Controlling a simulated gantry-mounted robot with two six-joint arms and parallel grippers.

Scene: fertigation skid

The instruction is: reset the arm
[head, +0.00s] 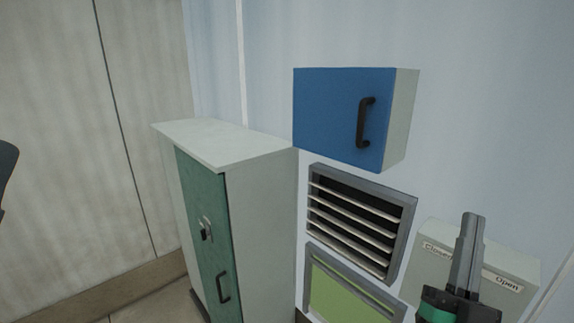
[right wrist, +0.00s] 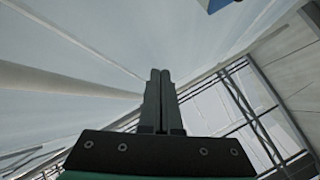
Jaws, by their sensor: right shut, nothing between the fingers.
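My right gripper (head: 470,228) stands upright at the lower right of the head view, in front of a pale box with labels reading "Open" and, partly hidden, what looks like "Closed". In the right wrist view its two dark fingers (right wrist: 160,74) are together with nothing between them. The fingers point up past the box's top edge in the head view. I cannot tell how far the gripper is from the box. My left gripper is not in view.
A blue wall cabinet (head: 325,115) with a black handle hangs above a louvred vent (head: 355,222) and a green-panelled frame (head: 340,295). A green-doored cabinet (head: 203,215) with a key in its lock stands left. The pale labelled box (head: 525,268) is on the wall at right.

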